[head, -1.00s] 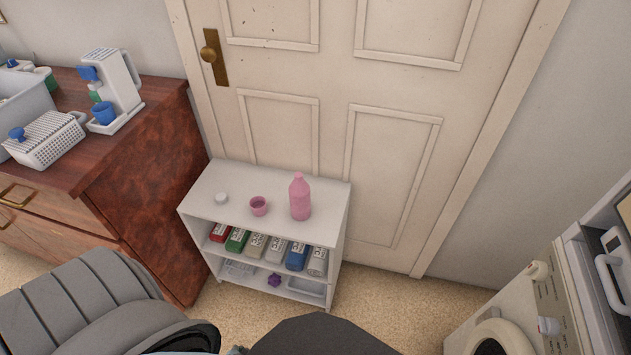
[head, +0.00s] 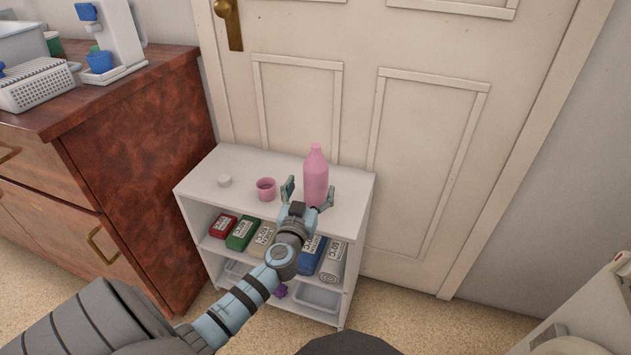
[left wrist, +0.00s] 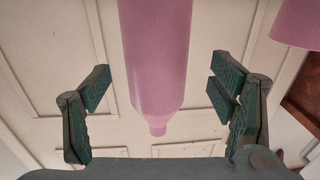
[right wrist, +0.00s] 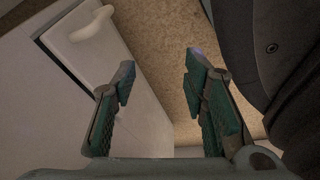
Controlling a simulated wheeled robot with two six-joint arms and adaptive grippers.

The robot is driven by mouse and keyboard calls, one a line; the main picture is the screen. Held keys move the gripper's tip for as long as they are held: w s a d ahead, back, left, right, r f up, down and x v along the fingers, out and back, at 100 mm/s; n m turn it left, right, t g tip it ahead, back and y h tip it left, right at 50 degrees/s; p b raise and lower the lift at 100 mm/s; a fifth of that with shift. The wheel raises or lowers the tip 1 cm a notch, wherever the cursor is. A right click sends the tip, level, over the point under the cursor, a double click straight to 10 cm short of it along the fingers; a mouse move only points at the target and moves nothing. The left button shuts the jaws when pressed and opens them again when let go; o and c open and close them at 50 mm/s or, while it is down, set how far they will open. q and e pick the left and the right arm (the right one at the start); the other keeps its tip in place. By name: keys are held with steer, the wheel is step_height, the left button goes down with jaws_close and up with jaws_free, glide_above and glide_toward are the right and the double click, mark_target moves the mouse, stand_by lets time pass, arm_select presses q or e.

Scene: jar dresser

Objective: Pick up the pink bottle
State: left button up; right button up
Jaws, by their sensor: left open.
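The pink bottle (head: 315,178) stands upright on the top of a small white shelf (head: 235,160). My left gripper (head: 310,193) is open at the front of the bottle, its two fingers spread to either side. In the left wrist view the bottle (left wrist: 157,60) shows between the open fingers of my left gripper (left wrist: 160,95), which do not appear to touch it. My right gripper (right wrist: 158,80) is open and empty in the right wrist view, over the floor and a pale surface.
Several labelled packets fill the shelf below. A cream door (head: 420,150) is behind, and a wooden dresser (head: 140,150) stands to the left.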

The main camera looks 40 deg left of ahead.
arm_select(q)
steer(key=x, duration=0.2)
steer(key=r+x, duration=0.1)
steer(key=x, duration=0.1)
steer(key=shift+w+d, duration=0.1)
steer(key=shift+w, duration=0.15)
steer(key=shift+f, duration=0.1)
steer(key=c, duration=1.7)
